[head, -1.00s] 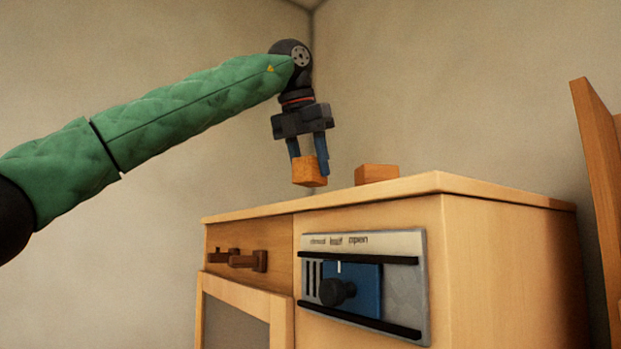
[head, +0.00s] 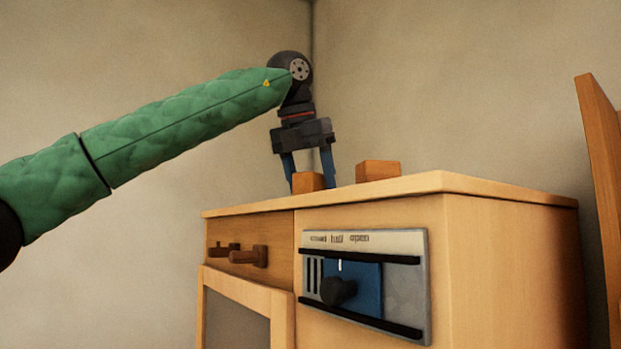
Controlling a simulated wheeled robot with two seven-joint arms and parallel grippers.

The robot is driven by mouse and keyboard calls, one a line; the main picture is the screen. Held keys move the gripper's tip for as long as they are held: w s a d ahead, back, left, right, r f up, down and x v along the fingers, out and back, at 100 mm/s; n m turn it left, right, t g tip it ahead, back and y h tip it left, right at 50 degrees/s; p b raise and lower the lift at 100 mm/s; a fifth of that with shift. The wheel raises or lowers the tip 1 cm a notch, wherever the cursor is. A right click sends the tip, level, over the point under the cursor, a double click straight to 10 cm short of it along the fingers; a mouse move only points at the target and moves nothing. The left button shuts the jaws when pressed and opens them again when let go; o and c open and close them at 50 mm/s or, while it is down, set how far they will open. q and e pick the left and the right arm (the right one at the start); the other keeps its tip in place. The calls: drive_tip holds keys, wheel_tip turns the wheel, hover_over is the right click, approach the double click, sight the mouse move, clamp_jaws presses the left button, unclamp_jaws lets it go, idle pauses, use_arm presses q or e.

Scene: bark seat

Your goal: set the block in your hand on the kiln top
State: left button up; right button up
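The kiln is a light wooden cabinet, and its flat top (head: 400,186) is seen nearly edge-on in the head view. An orange-brown wooden block (head: 308,182) sits at the kiln top, towards its left part. It looks upright and resting there, though its underside is hard to see at this low angle. My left gripper (head: 307,172) points down over this block, its blue fingers spread on either side of it. The fingers are open wider than the block. My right gripper is not in view.
A second similar block (head: 378,170) stands on the kiln top to the right of the gripper. The kiln front has a panel (head: 408,285) with a blue slider and black knob (head: 338,291), and a wooden handle (head: 248,256). A wooden board (head: 600,170) stands at the far right.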

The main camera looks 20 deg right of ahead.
use_arm(q)
drive_tip(key=shift+r, duration=0.2)
drive_tip(key=b+v, duration=0.2)
drive_tip(key=v, duration=1)
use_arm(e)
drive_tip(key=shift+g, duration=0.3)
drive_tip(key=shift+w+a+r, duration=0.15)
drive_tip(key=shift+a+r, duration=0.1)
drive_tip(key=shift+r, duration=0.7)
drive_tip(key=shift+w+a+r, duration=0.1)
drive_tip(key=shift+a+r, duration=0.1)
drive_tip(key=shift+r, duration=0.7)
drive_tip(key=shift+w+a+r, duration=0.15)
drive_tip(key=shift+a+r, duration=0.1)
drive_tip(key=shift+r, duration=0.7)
use_arm(q)
drive_tip(key=shift+f, duration=0.15)
